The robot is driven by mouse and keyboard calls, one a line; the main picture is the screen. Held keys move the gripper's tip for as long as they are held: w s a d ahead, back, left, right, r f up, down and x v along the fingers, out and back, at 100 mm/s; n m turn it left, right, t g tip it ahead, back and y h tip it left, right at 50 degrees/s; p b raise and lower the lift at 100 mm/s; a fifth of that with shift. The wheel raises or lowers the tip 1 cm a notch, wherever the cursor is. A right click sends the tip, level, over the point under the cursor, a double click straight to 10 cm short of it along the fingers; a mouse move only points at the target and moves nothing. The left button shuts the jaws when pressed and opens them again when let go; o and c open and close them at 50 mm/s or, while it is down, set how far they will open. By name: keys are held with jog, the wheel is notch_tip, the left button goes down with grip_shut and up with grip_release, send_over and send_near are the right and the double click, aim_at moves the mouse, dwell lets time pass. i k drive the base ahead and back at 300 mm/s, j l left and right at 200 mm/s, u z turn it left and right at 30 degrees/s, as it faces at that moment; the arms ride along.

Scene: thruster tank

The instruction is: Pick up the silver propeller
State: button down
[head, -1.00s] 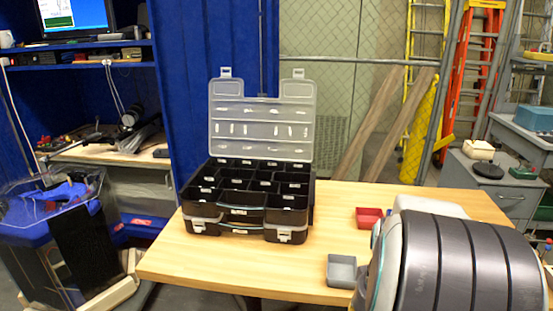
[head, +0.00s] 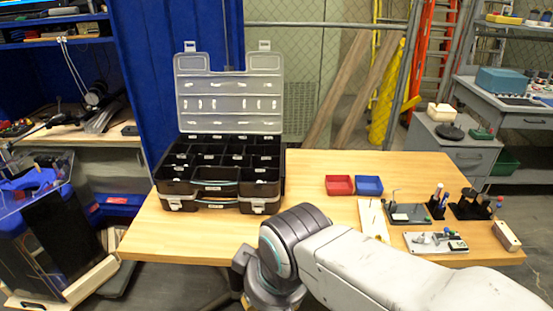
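I cannot make out a silver propeller for certain in the head view. A pale board (head: 423,248) at the right of the wooden table holds small grey and dark parts, too small to identify. My arm crosses the lower right and middle of the view, in front of the table's near edge. My gripper is out of view, so its state does not show. The arm hides part of the table top.
A black organizer case (head: 215,175) stands open on the table (head: 310,165). A red bin (head: 339,186) and a blue bin (head: 369,186) sit behind my arm. Tool holders (head: 470,205) and a wooden block (head: 506,236) are at the right.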

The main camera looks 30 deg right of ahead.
aim_at(421, 240)
jog(key=l+z, duration=0.15)
jog(key=z, duration=2.05)
